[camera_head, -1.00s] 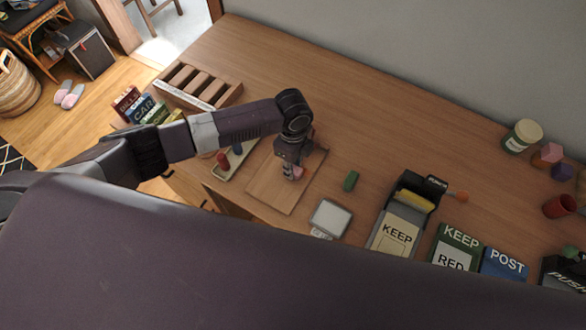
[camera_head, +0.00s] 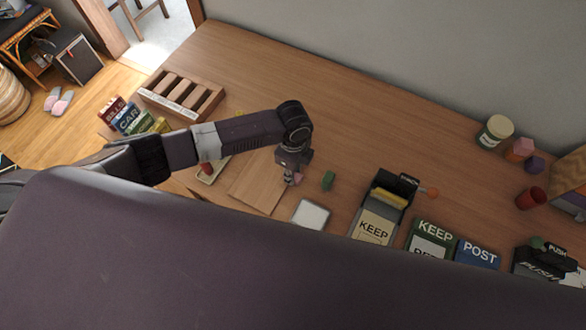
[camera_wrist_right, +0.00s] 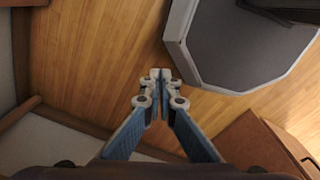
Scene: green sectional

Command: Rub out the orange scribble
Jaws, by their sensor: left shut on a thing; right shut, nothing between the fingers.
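My left gripper (camera_head: 293,181) points down at the right edge of a plain wooden board (camera_head: 253,188) on the desk. It is shut on a small pink block (camera_head: 298,177), mostly hidden by the fingers. I cannot tell whether the block touches the board. No orange scribble shows on the visible part of the board; my left arm and gripper cover some of it. My right gripper (camera_wrist_right: 160,75) is shut and empty in the right wrist view, above the wooden floor.
A green block (camera_head: 328,181) lies close to the right of the left gripper. A slotted wooden rack (camera_head: 181,95) is at the left. The desk's back middle is clear.

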